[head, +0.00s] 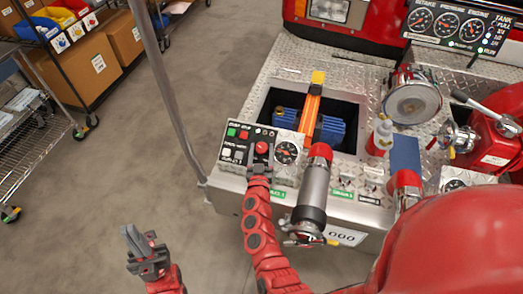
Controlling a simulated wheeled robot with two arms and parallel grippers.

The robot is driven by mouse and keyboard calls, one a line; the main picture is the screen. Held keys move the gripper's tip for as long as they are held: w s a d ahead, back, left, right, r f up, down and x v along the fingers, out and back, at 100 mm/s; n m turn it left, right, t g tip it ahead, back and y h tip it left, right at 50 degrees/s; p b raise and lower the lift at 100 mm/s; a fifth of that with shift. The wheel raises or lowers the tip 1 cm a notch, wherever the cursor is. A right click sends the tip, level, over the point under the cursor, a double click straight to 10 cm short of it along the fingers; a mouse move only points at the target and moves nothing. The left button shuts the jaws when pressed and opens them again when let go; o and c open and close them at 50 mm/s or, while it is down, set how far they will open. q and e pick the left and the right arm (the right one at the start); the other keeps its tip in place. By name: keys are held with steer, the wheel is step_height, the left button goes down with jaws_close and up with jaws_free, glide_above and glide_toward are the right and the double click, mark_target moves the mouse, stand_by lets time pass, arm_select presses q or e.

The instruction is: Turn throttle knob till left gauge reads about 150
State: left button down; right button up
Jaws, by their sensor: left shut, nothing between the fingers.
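A control panel (237,136) with green, red and white buttons sits at the left of the metal deck. A red round knob (261,147), which looks like the throttle knob, is on its right part. My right gripper (260,160) is at this knob, just below it in the picture; whether it touches the knob or how far its fingers are apart is too small to tell. My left gripper (134,238) is shut and empty above the floor at lower left. The left gauge (421,20) is on the dark dash at top right; its reading is too small to tell.
A small gauge (287,152) is right of the panel. A large silver pipe fitting (313,190) stands in front of it. A grey pole (165,85) rises left of the deck.

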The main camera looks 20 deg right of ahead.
jaws_close()
steer(key=shift+h, duration=0.3)
